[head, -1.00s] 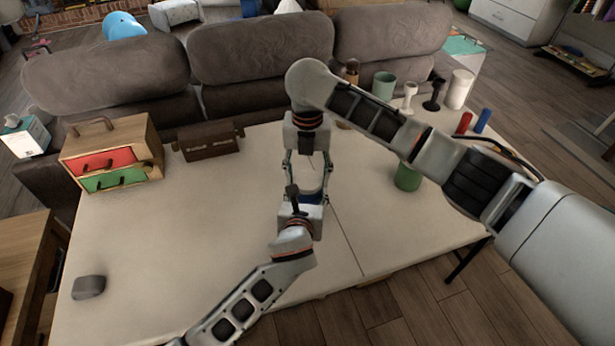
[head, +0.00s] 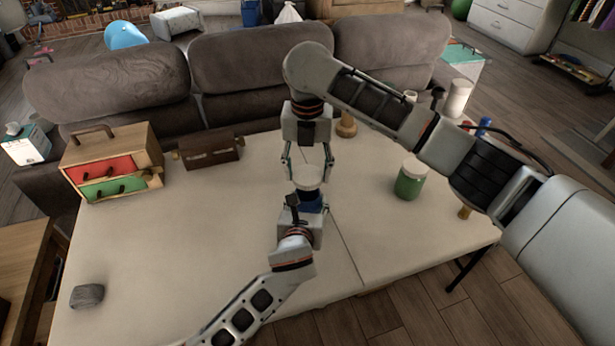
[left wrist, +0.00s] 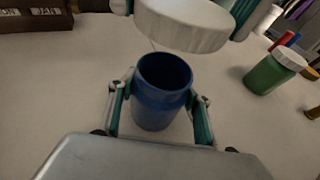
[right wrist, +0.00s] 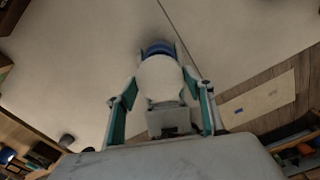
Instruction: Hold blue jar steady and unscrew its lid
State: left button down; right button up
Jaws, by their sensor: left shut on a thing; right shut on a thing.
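The blue jar (left wrist: 160,85) stands upright with its open mouth showing in the left wrist view. My left gripper (left wrist: 160,112) is shut around its sides. In the head view the jar (head: 311,205) is partly hidden by my left gripper (head: 308,209). The white lid (left wrist: 185,25) is off the jar, held above its mouth with a gap between them. My right gripper (head: 308,176) is shut on the lid (head: 307,183), coming from above. In the right wrist view the lid (right wrist: 160,78) sits between the fingers of my right gripper (right wrist: 162,90) and hides most of the jar.
A green jar with a white lid (head: 409,180) stands to the right on the table (head: 200,240). A small drawer chest (head: 110,165) and a brown box (head: 211,151) are at the back left. A grey lump (head: 87,295) lies front left. The left middle is clear.

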pick_arm(q)
jog(key=c, duration=0.9)
grip_release()
